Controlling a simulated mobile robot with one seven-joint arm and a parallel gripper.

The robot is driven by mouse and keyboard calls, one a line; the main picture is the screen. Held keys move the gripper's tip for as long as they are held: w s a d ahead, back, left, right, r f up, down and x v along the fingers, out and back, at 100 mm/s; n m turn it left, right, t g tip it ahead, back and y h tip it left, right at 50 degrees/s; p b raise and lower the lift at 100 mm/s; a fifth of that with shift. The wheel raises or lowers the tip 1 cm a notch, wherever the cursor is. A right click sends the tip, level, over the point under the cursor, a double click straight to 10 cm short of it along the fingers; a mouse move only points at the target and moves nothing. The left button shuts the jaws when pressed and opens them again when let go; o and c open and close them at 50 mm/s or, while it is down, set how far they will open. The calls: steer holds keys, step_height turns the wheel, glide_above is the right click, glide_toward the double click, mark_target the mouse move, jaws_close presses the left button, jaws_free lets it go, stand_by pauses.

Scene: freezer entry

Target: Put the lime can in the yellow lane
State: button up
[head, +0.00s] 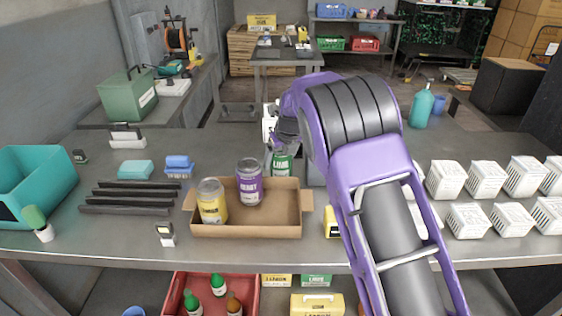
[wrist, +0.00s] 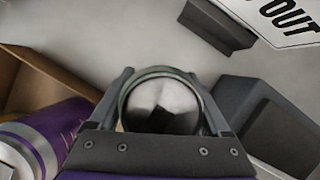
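The lime can (head: 282,167), with a green label and a silver top, is at the back right of the cardboard box (head: 245,231). In the wrist view its round metal top (wrist: 160,103) sits between the two fingers of my gripper (wrist: 163,95), which press close on both sides. In the head view my purple arm hides most of the gripper. I cannot tell whether the can's base touches anything. A yellow can (head: 212,202) and a purple can (head: 249,184) stand in the box. I cannot make out a yellow lane; my arm covers part of the bench.
Several dark bars (head: 130,198) and a teal bin (head: 35,183) lie to the left. Several white baskets (head: 446,180) fill the right. A dark grey box-like object (wrist: 270,122) is close right of the can. A sign reading "OUT" (wrist: 290,18) shows at the wrist view's upper right.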

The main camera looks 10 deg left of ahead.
steer(key=c, duration=0.9)
jaws_close()
steer(key=shift+r, duration=0.15)
